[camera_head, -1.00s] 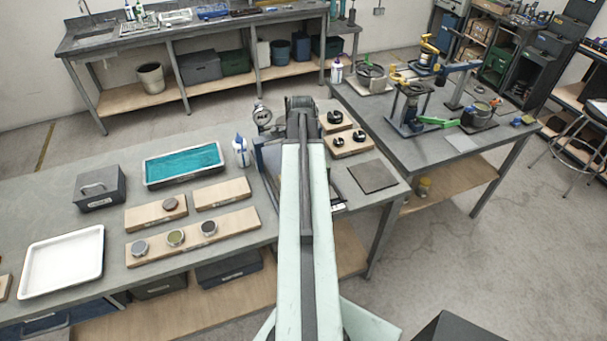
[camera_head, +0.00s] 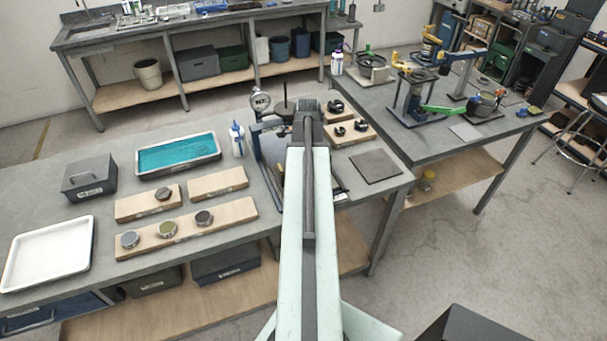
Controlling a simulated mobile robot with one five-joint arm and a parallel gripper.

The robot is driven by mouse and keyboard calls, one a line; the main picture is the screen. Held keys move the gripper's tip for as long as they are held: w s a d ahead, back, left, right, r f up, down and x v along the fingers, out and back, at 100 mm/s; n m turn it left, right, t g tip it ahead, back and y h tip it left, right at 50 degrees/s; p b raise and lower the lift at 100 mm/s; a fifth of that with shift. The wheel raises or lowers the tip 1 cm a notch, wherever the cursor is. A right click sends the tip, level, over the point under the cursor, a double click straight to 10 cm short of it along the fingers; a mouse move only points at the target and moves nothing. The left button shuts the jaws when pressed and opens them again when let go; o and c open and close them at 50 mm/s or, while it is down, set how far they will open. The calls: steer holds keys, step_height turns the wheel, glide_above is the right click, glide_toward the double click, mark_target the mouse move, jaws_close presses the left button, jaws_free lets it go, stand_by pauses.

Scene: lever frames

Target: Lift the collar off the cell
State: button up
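My arm reaches over the near bench, with its dark end (camera_head: 308,113) at the bench's far right part. The fingers of my gripper are hidden behind the arm, so I cannot see whether they hold anything. A dark upright post with a round black plate (camera_head: 284,107) shows just left of the arm end, beside a dial gauge (camera_head: 260,101). I cannot tell for sure which parts are the cell and the collar. Dark ring-like pieces (camera_head: 361,126) sit on wooden blocks (camera_head: 358,137) just right of the arm end.
Round discs sit on wooden boards (camera_head: 187,231). A grey box (camera_head: 89,180) and white tray (camera_head: 49,253) lie further left. A dark flat plate (camera_head: 376,166) lies right. Another equipped bench (camera_head: 467,132) stands beyond.

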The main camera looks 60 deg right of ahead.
jaws_close()
steer(key=shift+w, duration=0.1)
stand_by(1.3)
